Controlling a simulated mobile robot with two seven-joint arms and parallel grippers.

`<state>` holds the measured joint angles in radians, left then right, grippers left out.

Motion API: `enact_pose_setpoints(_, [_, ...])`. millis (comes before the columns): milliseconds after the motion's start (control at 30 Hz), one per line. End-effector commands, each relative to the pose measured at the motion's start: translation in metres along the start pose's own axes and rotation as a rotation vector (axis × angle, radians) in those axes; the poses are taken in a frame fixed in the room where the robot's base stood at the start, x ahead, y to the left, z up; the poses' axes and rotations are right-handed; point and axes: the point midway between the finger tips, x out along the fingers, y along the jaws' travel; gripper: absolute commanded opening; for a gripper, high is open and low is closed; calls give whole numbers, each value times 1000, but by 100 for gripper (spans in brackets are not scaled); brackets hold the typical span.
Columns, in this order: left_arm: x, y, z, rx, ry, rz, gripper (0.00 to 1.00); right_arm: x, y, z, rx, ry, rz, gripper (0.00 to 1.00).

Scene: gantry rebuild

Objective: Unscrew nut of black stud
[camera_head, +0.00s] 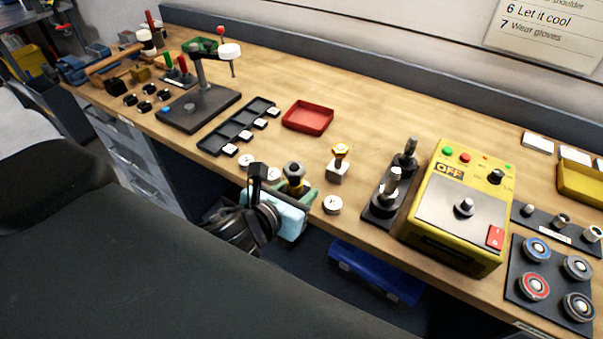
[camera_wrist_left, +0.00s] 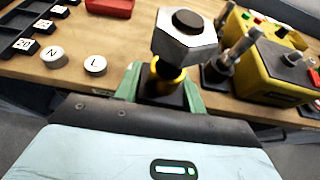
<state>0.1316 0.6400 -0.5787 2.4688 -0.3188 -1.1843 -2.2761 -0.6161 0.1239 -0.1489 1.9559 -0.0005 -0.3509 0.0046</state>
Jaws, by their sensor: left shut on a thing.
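A dark block with a black stud (camera_wrist_left: 187,20) stands between the green fingers of my left gripper (camera_head: 293,189). A large silver hex nut (camera_head: 294,169) sits around the stud's upper part; the nut also shows close up in the left wrist view (camera_wrist_left: 180,46). A yellow collar (camera_wrist_left: 168,80) shows below the nut. My left gripper (camera_wrist_left: 163,90), with a pale blue body, is shut on the dark block, below the nut, at the table's front edge. Whether the block touches the table is hidden. My right gripper is not in view.
A silver block with a yellow nut (camera_head: 340,151) stands to the right. Round lettered discs (camera_head: 333,205) lie nearby. Beyond are a black stand with posts (camera_head: 380,212) and a yellow OFF box (camera_head: 450,238). A red tray (camera_head: 308,117) lies behind; the table's back middle is clear.

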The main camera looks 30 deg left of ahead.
Motion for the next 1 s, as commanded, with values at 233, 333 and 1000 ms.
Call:
enact_pose_setpoints(233, [16, -41, 14, 76, -10, -172, 0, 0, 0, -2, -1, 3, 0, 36])
enact_pose_setpoints(333, [23, -58, 17, 103, -10, -241, 0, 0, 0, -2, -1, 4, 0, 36])
enact_pose_setpoints(1000, [53, -137, 34, 240, -6, -573, 0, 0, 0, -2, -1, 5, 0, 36])
